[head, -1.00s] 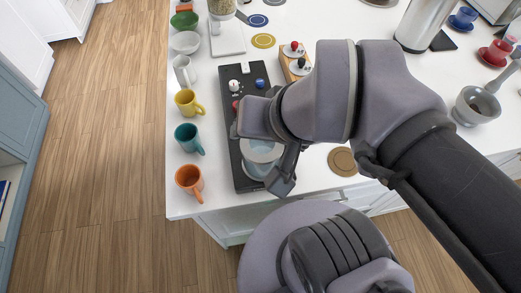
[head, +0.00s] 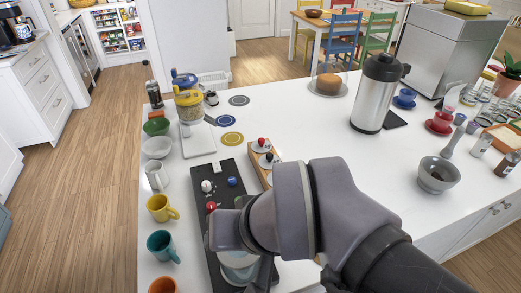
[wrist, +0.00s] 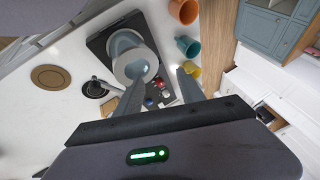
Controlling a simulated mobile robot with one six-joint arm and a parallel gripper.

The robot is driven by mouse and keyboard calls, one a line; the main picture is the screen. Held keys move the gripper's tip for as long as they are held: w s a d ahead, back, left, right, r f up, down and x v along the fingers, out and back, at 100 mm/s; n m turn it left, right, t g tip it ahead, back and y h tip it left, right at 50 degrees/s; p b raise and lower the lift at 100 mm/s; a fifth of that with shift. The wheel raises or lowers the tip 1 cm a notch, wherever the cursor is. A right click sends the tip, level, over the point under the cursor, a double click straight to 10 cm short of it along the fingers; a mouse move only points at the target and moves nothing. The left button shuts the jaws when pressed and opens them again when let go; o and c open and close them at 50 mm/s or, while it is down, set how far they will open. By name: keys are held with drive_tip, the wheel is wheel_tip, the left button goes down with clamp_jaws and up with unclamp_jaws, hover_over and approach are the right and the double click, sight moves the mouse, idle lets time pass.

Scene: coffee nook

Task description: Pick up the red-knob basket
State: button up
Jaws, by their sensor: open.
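A small round piece with a red knob (head: 263,143) sits on a narrow wooden stand (head: 267,180) beside the black tray. A similar piece with a dark knob (head: 268,160) sits just nearer on the same stand. I cannot see a basket's full shape under the red knob. My gripper (wrist: 160,82) is open, its two fingers apart in the wrist view with nothing held. It points toward the black tray area, above a clear round vessel (wrist: 135,63). In the head view my arm hides most of the gripper, which is nearer than the stand.
The black tray (head: 229,215) carries white, red and blue knobs. Yellow (head: 161,208), teal (head: 162,246) and orange (head: 162,286) mugs line the left edge. A steel carafe (head: 376,95) and grey mortar (head: 437,175) stand right. The counter's middle is clear.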

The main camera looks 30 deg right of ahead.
drive_tip(key=w+d+r+m+h+p, duration=0.2)
drive_tip(key=w+d+r+p, duration=0.55)
drive_tip(key=w, duration=0.35)
drive_tip(key=m+g+h+p, duration=0.2)
drive_tip(key=h+p, duration=0.1)
drive_tip(key=p, duration=0.7)
hover_over(261, 139)
drive_tip(key=s+a, duration=0.1)
drive_tip(key=s, duration=0.1)
wheel_tip(261, 139, down, 15)
drive_tip(key=shift+f, duration=0.2)
drive_tip(key=x, duration=0.5)
drive_tip(key=shift+a+f, duration=0.25)
drive_tip(key=shift+f, duration=0.25)
drive_tip(key=shift+s+r, duration=0.1)
clamp_jaws()
